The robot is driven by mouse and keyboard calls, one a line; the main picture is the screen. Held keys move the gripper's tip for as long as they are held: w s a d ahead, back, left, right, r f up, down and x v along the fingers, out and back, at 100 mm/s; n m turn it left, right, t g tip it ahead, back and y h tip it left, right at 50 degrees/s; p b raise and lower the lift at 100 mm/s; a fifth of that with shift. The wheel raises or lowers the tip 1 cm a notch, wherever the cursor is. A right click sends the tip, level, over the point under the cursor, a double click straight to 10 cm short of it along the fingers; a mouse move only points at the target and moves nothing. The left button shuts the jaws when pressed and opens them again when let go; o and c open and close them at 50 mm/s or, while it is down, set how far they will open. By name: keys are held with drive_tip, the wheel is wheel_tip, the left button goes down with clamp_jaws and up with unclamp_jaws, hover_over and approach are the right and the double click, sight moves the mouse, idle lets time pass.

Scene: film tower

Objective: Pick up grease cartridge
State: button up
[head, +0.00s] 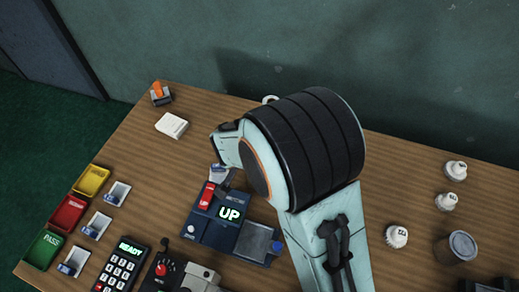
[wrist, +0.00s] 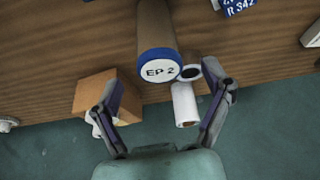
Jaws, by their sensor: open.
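The grease cartridge (wrist: 158,67), a tan cylinder with a blue-rimmed white end marked "EP 2", shows in the wrist view at the upper middle. My gripper (wrist: 166,88) is open and empty, its fingers spread to either side below the cartridge's marked end. The cartridge lies roughly midway between the fingers in the picture; I see no contact. In the head view my arm hides the cartridge and most of the gripper.
A cardboard box (wrist: 93,92) and a white roll (wrist: 184,106) sit close to the cartridge. Coloured trays (head: 69,213) line the left edge, and white-capped containers (head: 396,237) stand right.

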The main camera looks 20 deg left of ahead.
drive_tip(key=shift+x, duration=1.65)
drive_tip(key=c, duration=1.3)
drive_tip(key=shift+c, duration=0.2)
